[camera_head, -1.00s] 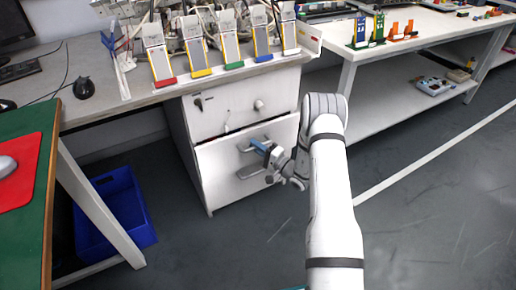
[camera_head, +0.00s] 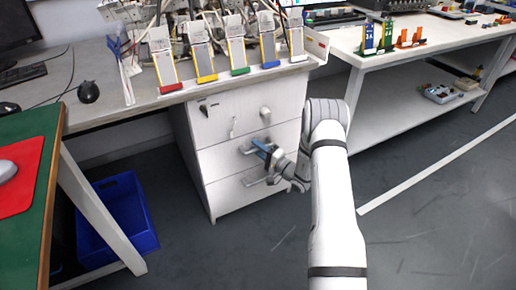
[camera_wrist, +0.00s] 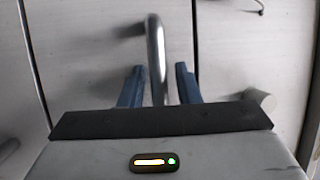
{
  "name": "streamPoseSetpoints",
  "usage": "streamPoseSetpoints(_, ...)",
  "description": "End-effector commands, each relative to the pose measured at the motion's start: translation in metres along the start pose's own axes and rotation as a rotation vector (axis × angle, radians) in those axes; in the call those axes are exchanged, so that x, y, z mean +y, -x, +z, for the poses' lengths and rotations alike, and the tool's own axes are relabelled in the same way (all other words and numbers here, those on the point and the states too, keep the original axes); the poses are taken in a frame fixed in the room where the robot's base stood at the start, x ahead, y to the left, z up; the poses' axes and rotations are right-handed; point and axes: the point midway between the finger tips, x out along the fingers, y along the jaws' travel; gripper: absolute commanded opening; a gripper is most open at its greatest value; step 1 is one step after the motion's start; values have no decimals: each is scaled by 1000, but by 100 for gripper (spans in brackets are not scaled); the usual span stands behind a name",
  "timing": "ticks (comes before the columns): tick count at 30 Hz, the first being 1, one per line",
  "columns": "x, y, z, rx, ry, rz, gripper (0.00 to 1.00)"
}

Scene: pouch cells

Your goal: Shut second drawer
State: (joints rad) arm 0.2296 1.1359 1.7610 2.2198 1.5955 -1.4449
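The white cabinet under the bench has three drawers. The second drawer (camera_head: 222,160) is the middle one, and its front looks flush or nearly flush with the others. My gripper (camera_head: 262,149) is at its metal bar handle (camera_head: 247,149). In the wrist view my gripper's blue fingers (camera_wrist: 159,70) stand apart, one on each side of the handle (camera_wrist: 155,38), with gaps visible. The gripper is open and partly hides the drawer's right side in the head view.
The top drawer (camera_head: 235,108) has a knob and a key; the third drawer (camera_head: 225,195) has a bar handle. A blue bin (camera_head: 120,210) stands left on the floor. Pouch cells in coloured holders line the bench edge (camera_head: 150,108) above. Floor right of my arm is clear.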

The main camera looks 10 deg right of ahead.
Motion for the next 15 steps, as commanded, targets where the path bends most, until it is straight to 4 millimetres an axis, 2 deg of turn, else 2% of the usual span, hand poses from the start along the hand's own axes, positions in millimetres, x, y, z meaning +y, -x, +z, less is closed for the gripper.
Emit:
streamPoseSetpoints(4,0,16,0,2,-3,3,36)
streamPoseSetpoints(12,-3,61,-1,2,0,-4,36)
streamPoseSetpoints(15,-3,71,0,0,0,-5,36)
